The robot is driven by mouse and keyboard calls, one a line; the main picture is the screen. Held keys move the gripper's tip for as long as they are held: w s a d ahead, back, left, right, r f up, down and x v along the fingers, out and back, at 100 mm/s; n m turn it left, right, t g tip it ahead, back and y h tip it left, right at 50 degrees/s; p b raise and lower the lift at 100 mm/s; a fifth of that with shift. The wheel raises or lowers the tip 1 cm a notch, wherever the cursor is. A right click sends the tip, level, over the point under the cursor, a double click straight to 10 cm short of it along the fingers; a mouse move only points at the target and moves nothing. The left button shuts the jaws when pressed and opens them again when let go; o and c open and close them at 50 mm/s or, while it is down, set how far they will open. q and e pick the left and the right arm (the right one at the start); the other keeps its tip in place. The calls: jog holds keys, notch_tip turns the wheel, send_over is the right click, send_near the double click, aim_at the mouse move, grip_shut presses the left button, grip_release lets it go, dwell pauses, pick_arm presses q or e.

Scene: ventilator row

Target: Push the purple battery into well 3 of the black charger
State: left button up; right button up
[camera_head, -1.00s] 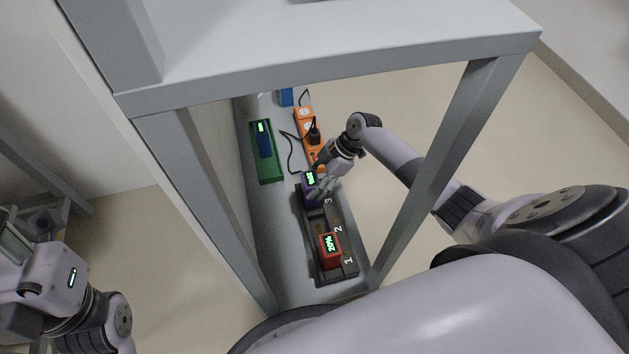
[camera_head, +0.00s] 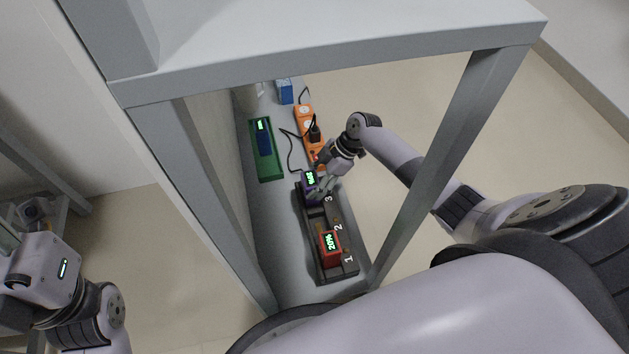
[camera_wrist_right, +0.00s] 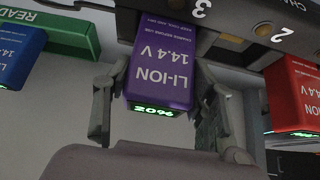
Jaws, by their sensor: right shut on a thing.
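The purple battery (camera_head: 309,187), with a lit green display, is at the far end of the black charger (camera_head: 347,250), by the number 3. In the right wrist view the purple battery (camera_wrist_right: 160,70) meets the dark charger edge beside the 3; its far end is hidden, so I cannot tell how deep it sits. My right gripper (camera_head: 322,187) is shut on it; in the wrist view my right gripper (camera_wrist_right: 160,95) has a finger on each side. My left arm shows at the lower left, but its fingers are not clear.
A red battery (camera_head: 330,243) sits in the charger near number 1. An orange power strip (camera_head: 305,122) with a black cable and a blue box (camera_head: 285,92) are farther back. Grey frame posts surround the shelf.

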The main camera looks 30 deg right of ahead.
jog(key=o, duration=1.8)
jog(key=v, duration=1.2)
jog(key=shift+w+r, duration=0.1)
